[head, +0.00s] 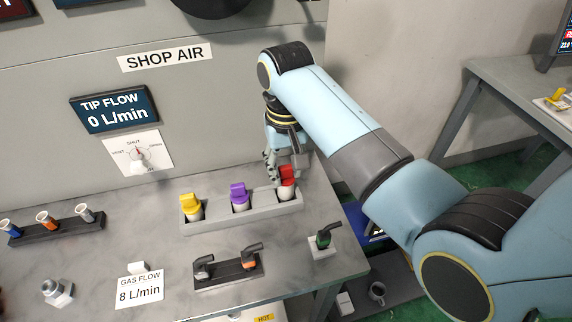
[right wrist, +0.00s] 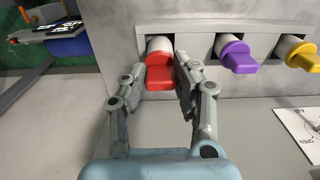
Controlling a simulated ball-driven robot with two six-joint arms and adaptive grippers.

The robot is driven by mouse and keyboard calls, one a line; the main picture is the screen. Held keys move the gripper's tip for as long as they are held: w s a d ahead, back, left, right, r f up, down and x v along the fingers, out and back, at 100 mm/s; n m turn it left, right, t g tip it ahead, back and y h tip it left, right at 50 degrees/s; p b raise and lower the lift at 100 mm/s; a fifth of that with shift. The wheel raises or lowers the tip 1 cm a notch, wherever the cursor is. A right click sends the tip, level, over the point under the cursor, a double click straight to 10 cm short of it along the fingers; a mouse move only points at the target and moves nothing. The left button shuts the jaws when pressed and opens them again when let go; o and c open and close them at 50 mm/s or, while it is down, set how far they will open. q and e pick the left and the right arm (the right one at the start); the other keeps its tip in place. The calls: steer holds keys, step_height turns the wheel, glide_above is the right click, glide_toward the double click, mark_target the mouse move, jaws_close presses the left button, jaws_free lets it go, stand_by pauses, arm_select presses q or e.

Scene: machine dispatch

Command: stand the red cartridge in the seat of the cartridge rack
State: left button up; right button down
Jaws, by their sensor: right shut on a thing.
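The red cartridge (head: 287,178) has a red cap and a pale body. It is upright at the right end of the grey cartridge rack (head: 215,223), its body at the right-hand seat; whether it rests on the bottom cannot be told. My right gripper (head: 283,172) comes from behind and is shut on the red cap. In the right wrist view the red cartridge (right wrist: 159,75) lies between the two fingers (right wrist: 158,78), at the end opening of the rack (right wrist: 225,28). My left gripper is not in view.
A yellow cartridge (head: 191,207) and a purple cartridge (head: 239,196) stand in the rack's other seats. In front are a black holder (head: 228,272) with two handled tools and a green-topped tool (head: 323,240). A dark vial strip (head: 55,226) lies at left. The table's right edge is close.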

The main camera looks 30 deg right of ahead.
steer(key=shift+f+b, duration=0.4)
steer(key=shift+f, duration=0.9)
steer(key=c, duration=0.5)
jaws_free()
steer(key=shift+r+p, duration=0.65)
steer(key=shift+r, duration=2.4)
steer(key=shift+f, duration=0.1)
